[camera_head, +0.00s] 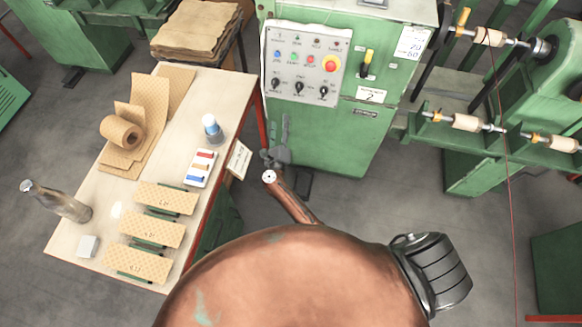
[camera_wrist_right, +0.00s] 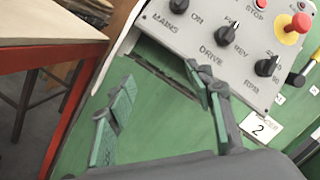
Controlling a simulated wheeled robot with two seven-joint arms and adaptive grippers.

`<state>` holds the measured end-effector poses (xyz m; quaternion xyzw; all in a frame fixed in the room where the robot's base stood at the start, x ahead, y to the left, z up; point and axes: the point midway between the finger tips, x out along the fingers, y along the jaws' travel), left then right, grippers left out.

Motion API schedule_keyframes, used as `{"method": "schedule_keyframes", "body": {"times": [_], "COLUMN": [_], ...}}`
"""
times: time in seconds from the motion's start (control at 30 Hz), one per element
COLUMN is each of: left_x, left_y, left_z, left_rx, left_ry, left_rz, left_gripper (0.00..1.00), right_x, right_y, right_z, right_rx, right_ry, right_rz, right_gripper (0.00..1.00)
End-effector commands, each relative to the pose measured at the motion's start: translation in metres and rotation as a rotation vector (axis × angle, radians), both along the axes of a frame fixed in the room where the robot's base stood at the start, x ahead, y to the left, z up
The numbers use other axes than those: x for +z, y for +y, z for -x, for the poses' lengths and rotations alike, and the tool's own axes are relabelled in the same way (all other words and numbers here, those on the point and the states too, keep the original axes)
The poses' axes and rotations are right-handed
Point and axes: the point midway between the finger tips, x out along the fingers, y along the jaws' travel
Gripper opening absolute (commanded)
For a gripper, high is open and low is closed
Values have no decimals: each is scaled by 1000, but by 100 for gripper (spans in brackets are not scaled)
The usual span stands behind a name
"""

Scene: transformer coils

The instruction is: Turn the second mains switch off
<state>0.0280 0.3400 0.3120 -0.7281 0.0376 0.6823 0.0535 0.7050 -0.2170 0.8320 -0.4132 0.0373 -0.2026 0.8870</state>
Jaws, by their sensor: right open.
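The green machine (camera_head: 330,140) stands ahead, with a card marked 2 (camera_head: 369,95) on its front; that card also shows in the right wrist view (camera_wrist_right: 262,128). Its grey control panel (camera_head: 304,60) has a row of three black knobs. The leftmost is the mains switch (camera_head: 275,84), cut by the top edge in the right wrist view (camera_wrist_right: 179,5); its exact setting is too small to read. My right gripper (camera_head: 276,142) is open and empty, below the panel's left side and apart from the switch. In the wrist view its fingers (camera_wrist_right: 160,78) stand spread. My left gripper is not in view.
A worktable (camera_head: 225,92) with paper, a bottle and coil parts stands close on the left. Winding spindles (camera_head: 465,122) are at the right.

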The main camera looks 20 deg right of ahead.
Motion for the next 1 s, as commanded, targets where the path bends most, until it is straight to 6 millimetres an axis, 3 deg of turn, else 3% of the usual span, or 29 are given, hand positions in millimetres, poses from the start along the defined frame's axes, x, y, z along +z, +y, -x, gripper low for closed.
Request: {"method": "schedule_keyframes", "body": {"times": [0.5,1.0], "left_x": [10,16], "left_y": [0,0], "left_z": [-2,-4], "left_rx": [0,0], "left_ry": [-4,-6], "left_rz": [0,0], "left_gripper": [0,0], "right_x": [-92,-167], "right_y": [-5,-8], "right_z": [41,87], "right_rx": [146,288], "right_ry": [242,425], "right_rz": [430,727], "right_gripper": [48,48]}}
